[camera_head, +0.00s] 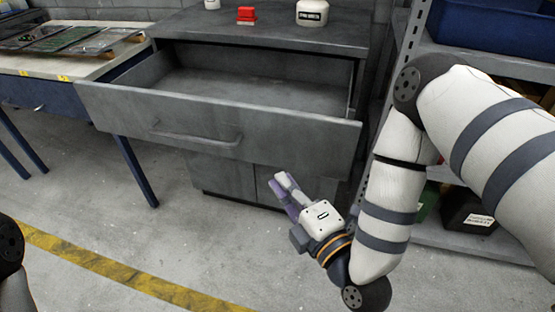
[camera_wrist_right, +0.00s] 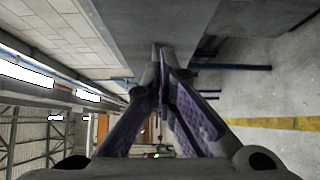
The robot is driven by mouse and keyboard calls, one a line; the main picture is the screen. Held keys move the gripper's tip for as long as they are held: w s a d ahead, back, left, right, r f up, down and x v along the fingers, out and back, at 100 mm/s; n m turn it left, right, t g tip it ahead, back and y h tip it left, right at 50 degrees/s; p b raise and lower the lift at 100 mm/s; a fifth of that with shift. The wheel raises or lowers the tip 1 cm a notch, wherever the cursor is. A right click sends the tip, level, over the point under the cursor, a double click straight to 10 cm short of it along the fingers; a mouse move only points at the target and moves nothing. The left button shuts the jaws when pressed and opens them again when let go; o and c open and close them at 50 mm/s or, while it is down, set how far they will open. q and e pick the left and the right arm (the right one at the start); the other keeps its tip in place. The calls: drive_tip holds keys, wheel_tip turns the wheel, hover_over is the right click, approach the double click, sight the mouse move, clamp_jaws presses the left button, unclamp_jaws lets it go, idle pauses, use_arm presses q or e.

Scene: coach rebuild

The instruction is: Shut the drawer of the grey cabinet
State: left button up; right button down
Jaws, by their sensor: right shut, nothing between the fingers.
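The grey cabinet (camera_head: 262,43) stands at the upper middle of the head view. Its wide top drawer (camera_head: 215,128) is pulled well out, and the inside that shows is empty. The drawer has a bar handle (camera_head: 196,138) on its front. My right gripper (camera_head: 284,184) is shut and empty, in front of the cabinet and lower than the drawer front, near its right half. In the right wrist view its fingers (camera_wrist_right: 162,75) meet at the tips, with a grey surface close beyond them. My left gripper is not in view; only a dark part of my left arm shows at the lower left.
A red object (camera_head: 246,15) and a white labelled container (camera_head: 312,13) stand on the cabinet top. A workbench (camera_head: 62,68) with blue legs is at the left. A shelf unit (camera_head: 468,62) with bins is at the right. The floor in front is clear.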

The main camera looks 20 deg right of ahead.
sight(270, 143)
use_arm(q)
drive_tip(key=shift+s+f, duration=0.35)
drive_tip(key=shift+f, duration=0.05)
use_arm(e)
drive_tip(key=shift+w+d+r, duration=0.1)
drive_tip(key=shift+w+d, duration=0.15)
drive_tip(key=shift+w, duration=0.95)
drive_tip(key=shift+w+d+f, duration=0.1)
drive_tip(key=shift+w+d, duration=0.15)
drive_tip(key=shift+w, duration=0.95)
drive_tip(key=shift+w+d+r, duration=0.1)
drive_tip(key=shift+w+d, duration=0.15)
drive_tip(key=shift+w, duration=0.95)
drive_tip(key=shift+w+d, duration=0.1)
